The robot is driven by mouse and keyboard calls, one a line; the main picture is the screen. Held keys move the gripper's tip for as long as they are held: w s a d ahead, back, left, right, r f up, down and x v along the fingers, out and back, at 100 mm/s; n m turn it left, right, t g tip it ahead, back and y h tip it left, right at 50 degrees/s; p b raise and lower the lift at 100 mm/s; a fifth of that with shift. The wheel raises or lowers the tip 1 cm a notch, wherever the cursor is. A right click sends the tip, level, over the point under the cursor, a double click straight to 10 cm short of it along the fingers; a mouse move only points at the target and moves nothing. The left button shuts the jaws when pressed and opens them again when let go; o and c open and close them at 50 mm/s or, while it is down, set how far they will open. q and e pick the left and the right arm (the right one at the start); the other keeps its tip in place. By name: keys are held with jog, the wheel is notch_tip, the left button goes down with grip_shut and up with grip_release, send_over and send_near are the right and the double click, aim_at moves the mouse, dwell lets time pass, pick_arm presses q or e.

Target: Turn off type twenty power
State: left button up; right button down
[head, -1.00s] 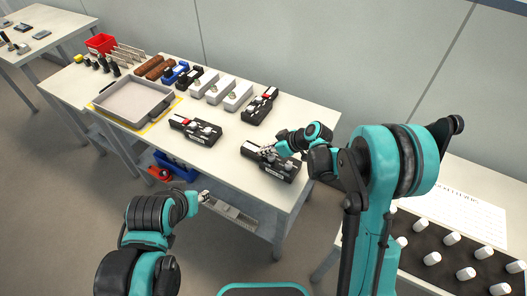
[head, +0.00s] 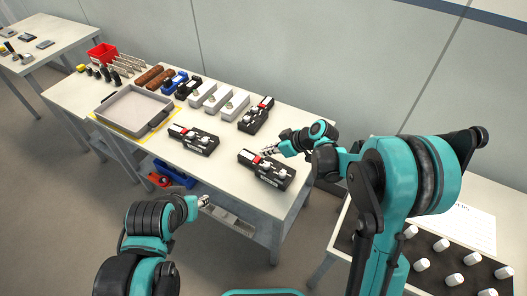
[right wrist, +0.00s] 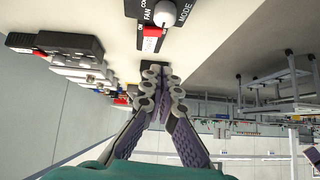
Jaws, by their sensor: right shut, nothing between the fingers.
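Three black control boxes with red switches and white knobs are on the table: a front right one (head: 270,173), a middle one (head: 196,141) and a back one (head: 257,117). Their type labels are too small to read. My right gripper (head: 267,150) is shut and empty, just behind and above the front right box, whose red switch (head: 257,160) shows. In the right wrist view, the shut fingertips (right wrist: 163,75) are near a box with a red switch (right wrist: 152,38), a white knob (right wrist: 164,14) and the words FAN and MODE. My left gripper (head: 204,201) is off the table front; its jaw is too small to judge.
A grey tray (head: 107,120), white units (head: 218,98), blue and brown parts and a red bin (head: 101,53) fill the table's left and back. A right-hand table holds white knobs on a dark mat (head: 408,249). The tabletop between the boxes is clear.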

jog(key=v, duration=0.2)
jog(key=p+v, duration=0.1)
jog(key=v, duration=0.2)
jog(key=shift+s+a+r, duration=0.1)
jog(key=shift+s+r, duration=0.25)
jog(key=shift+s, duration=0.2)
jog(key=s+d+r+m+t+h, duration=0.1)
jog(key=s+d+r+m+h, duration=0.1)
jog(key=s, duration=0.5)
jog(key=s+d+r+m+t+h, duration=0.1)
jog(key=s+d+r+m+h, duration=0.1)
jog(key=s+d+m, duration=0.3)
jog(key=s+d+r+m+h+b, duration=0.1)
jog(key=s+d+r+m+h, duration=0.1)
jog(key=s, duration=0.7)
jog(key=d+m+h, duration=0.1)
jog(key=d+m, duration=0.1)
jog(key=d, duration=0.1)
jog(key=shift+d+t+h, duration=0.2)
jog(key=shift+t+h, duration=0.2)
jog(key=shift+s+a, duration=0.1)
jog(key=shift+a, duration=0.05)
